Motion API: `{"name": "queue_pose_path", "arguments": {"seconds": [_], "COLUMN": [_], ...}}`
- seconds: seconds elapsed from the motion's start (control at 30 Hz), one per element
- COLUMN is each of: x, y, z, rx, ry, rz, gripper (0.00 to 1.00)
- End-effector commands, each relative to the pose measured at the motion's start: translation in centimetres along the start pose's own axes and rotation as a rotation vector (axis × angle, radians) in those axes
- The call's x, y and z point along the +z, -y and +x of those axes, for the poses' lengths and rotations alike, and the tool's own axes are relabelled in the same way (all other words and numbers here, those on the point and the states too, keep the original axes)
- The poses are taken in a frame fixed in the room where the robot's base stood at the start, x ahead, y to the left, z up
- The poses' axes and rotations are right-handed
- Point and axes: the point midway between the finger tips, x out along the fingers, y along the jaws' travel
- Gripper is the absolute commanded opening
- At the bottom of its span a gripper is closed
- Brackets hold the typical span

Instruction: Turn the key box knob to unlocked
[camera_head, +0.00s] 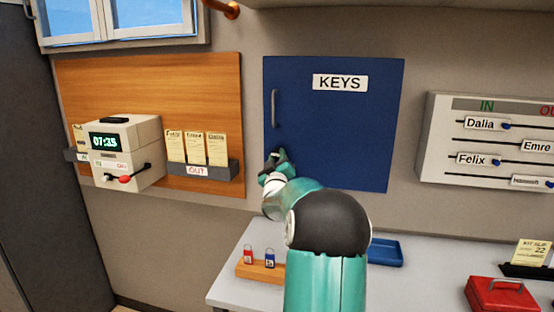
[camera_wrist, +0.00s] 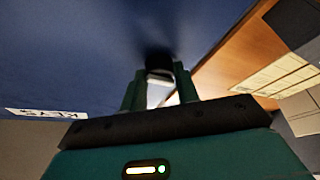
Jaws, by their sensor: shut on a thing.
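The blue key box (camera_head: 340,115) hangs on the wall with a white KEYS label and a grey vertical handle (camera_head: 274,108) at its left edge. Its door looks closed. My gripper (camera_head: 275,160) is at the lower left of the box door, below the handle, and it hides the knob in the head view. In the wrist view my gripper (camera_wrist: 160,95) has its two teal fingers against a dark, blurred knob (camera_wrist: 158,60) on the blue door (camera_wrist: 70,50). My gripper is shut on this knob. Its lock marking cannot be read.
A time clock (camera_head: 118,150) and an OUT card rack (camera_head: 200,170) are on the wooden board at left. An IN/OUT board (camera_head: 490,145) hangs at right. The desk (camera_head: 235,260) below holds a key stand (camera_head: 245,270), a blue tray (camera_head: 386,253) and a red box (camera_head: 500,296).

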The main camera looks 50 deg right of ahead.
Motion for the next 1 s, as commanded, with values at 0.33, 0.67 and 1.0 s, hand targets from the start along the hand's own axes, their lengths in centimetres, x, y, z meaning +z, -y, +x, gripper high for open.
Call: {"name": "queue_pose_path", "arguments": {"seconds": [0.33,0.67,1.0], "x": [-0.23,-0.31,-0.4], "y": [0.33,0.57,0.71], "z": [0.04,0.09,0.15], "rx": [0.097,0.217,0.341], "ry": [-0.003,-0.003,-0.003], "rz": [0.234,0.526,0.823], "gripper": [0.08,0.08,0.08]}}
